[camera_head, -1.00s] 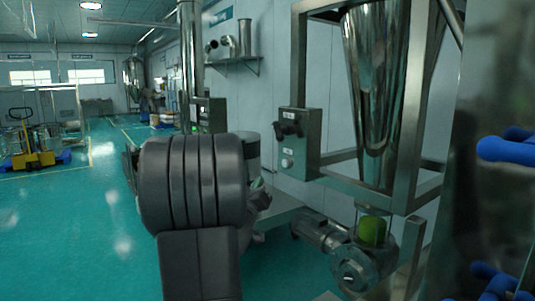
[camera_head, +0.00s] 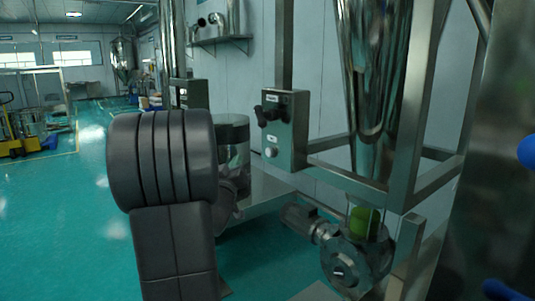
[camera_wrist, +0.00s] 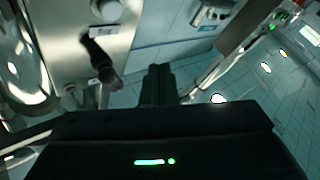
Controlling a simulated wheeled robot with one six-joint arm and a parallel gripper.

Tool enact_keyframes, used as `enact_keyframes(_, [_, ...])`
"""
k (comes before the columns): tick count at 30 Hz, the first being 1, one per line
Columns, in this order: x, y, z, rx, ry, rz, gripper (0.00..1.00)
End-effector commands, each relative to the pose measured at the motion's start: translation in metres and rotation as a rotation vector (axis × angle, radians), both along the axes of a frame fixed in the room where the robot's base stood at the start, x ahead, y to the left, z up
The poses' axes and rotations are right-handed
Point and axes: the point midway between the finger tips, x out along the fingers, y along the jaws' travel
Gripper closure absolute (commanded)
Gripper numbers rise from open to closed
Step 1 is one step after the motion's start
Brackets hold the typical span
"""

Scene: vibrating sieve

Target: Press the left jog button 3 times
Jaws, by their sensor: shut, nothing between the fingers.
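A grey metal control box (camera_head: 290,130) hangs on the steel frame right of my arm in the head view. Its face carries a black rotary knob (camera_head: 265,112) and, below it, a pale round button (camera_head: 270,152). I cannot tell whether this is the left jog button. In the wrist view a metal panel (camera_wrist: 70,25) at upper left has a black knob (camera_wrist: 98,58) and a round button (camera_wrist: 108,10). My gripper (camera_wrist: 157,70) is shut and empty, to the right of that knob and apart from it in the picture. The head view does not show my gripper.
A steel hopper (camera_head: 378,70) stands inside a square frame (camera_head: 408,130) right of the box. A motor and valve unit (camera_head: 350,262) sits below. Another control box (camera_head: 190,94) is farther back. Green floor (camera_head: 60,215) is open at left.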

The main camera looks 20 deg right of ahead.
Motion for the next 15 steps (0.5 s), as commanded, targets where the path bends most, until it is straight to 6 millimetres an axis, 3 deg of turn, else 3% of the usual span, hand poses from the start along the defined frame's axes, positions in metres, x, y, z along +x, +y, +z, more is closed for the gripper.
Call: enact_keyframes(15, [0.023, -0.064, -0.002, 0.000, 0.000, -0.002, 1.00])
